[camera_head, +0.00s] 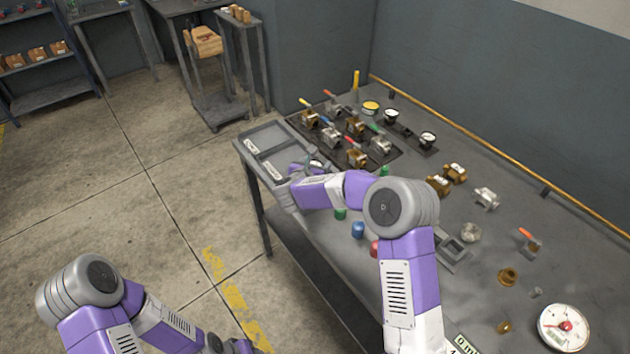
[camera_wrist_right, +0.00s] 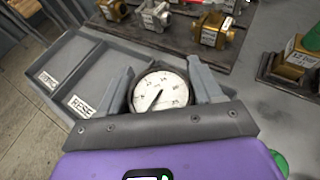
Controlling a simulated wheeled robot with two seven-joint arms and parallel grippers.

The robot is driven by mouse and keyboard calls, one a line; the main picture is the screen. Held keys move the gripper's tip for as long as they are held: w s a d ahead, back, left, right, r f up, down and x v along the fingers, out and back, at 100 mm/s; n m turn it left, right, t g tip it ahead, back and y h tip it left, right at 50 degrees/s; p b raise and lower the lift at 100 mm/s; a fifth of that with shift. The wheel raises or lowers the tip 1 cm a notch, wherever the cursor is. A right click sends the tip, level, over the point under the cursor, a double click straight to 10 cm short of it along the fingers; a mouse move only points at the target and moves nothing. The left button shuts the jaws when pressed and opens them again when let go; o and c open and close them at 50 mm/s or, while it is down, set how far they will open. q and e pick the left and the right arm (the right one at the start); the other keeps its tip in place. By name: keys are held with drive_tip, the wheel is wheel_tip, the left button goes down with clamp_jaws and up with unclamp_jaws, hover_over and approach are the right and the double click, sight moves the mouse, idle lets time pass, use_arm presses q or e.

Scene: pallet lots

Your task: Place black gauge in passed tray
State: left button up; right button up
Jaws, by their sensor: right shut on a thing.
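My right gripper (camera_head: 308,167) is shut on a round gauge (camera_wrist_right: 160,92) with a white dial, a dark needle and a thin dark rim. In the right wrist view, the fingers (camera_wrist_right: 160,88) stand on either side of it. The gauge is over or beside the right end of the grey divided tray (camera_wrist_right: 110,48); its height above it is unclear. Two tray compartments look empty. One label reads "RESE"; the other is not legible. The tray also shows in the head view (camera_head: 262,141), at the bench's far left corner. My left gripper (camera_head: 232,346) is low at the bottom edge, its jaws unclear.
A dark board (camera_head: 345,140) with several brass and steel valves stands behind the tray. Dark-rimmed gauges (camera_head: 427,139) and a yellow one (camera_head: 370,107) sit further back. Coloured caps (camera_head: 358,230) lie near the front edge. A large white gauge (camera_head: 565,327) is at the right.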

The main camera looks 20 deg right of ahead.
drive_tip(key=shift+f+b, duration=0.35)
drive_tip(key=shift+f, duration=1.95)
drive_tip(key=shift+f+b, duration=0.2)
drive_tip(key=shift+b, duration=0.1)
drive_tip(key=o, duration=0.8)
drive_tip(key=shift+o, duration=0.3)
drive_tip(key=shift+r+p, duration=0.2)
drive_tip(key=shift+p, duration=0.15)
drive_tip(key=v, duration=1.2)
drive_tip(key=shift+f+p, duration=0.1)
drive_tip(key=shift+p, duration=0.3)
